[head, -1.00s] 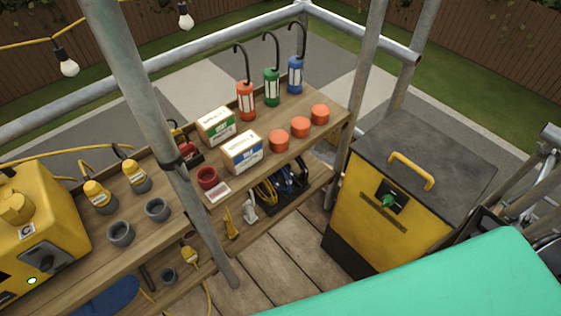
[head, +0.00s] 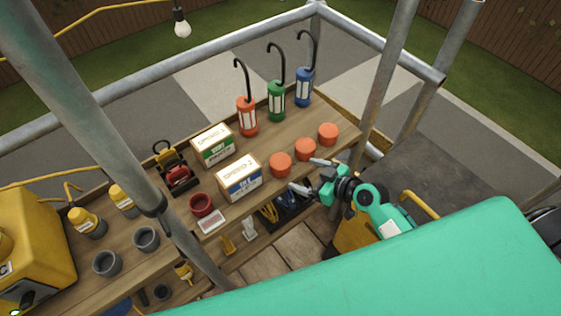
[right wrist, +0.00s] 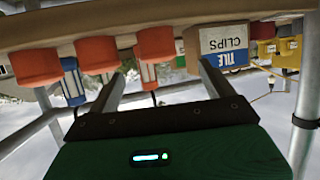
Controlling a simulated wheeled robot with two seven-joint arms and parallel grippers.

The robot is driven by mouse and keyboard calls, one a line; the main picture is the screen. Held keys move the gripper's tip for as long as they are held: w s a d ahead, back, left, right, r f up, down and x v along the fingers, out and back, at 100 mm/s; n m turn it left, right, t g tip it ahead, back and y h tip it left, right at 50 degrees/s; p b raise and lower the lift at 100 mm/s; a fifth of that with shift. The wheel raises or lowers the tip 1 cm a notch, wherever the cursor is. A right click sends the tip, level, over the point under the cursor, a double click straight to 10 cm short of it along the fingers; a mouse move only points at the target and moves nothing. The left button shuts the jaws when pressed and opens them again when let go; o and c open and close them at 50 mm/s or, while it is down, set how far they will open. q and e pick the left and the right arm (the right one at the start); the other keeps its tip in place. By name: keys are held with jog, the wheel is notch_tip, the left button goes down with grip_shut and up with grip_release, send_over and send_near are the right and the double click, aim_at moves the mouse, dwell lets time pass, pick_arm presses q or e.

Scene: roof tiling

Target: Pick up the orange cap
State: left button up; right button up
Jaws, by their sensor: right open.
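Three orange caps stand in a row along the front edge of the wooden shelf: the left cap (head: 280,164), the middle cap (head: 305,149) and the right cap (head: 328,133). My right gripper (head: 310,176) is open and empty, just in front of the left and middle caps, apart from them. In the right wrist view, which looks upside down, the left cap (right wrist: 155,43), middle cap (right wrist: 97,55) and right cap (right wrist: 37,65) show beyond the open fingers (right wrist: 160,80). The left cap lies between the finger directions. My left gripper is not in view.
A tile clips box (head: 239,178) stands left of the caps, with a green-labelled box (head: 212,146) behind. Red, green and blue hooked lanterns (head: 277,102) stand at the back. A scaffold pole (head: 385,75) rises right of the shelf.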

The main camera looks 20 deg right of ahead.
aim_at(288, 167)
jog(key=p+x, duration=0.1)
jog(key=x, duration=0.5)
jog(key=shift+w+a, duration=0.1)
jog(key=shift+w+a+f, duration=0.25)
jog(key=shift+w+f, duration=0.05)
jog(key=shift+w, duration=0.1)
jog(key=shift+w+a+p, duration=0.2)
jog(key=shift+w+p, duration=0.15)
jog(key=shift+p, duration=0.15)
jog(key=shift+p+x, duration=0.75)
jog(key=shift+x, duration=1.5)
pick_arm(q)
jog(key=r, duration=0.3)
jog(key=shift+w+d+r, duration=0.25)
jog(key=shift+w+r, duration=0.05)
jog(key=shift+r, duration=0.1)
pick_arm(e)
jog(key=shift+d+f, duration=0.25)
jog(key=c, duration=1)
jog(key=shift+r, duration=0.1)
jog(key=shift+c, duration=0.2)
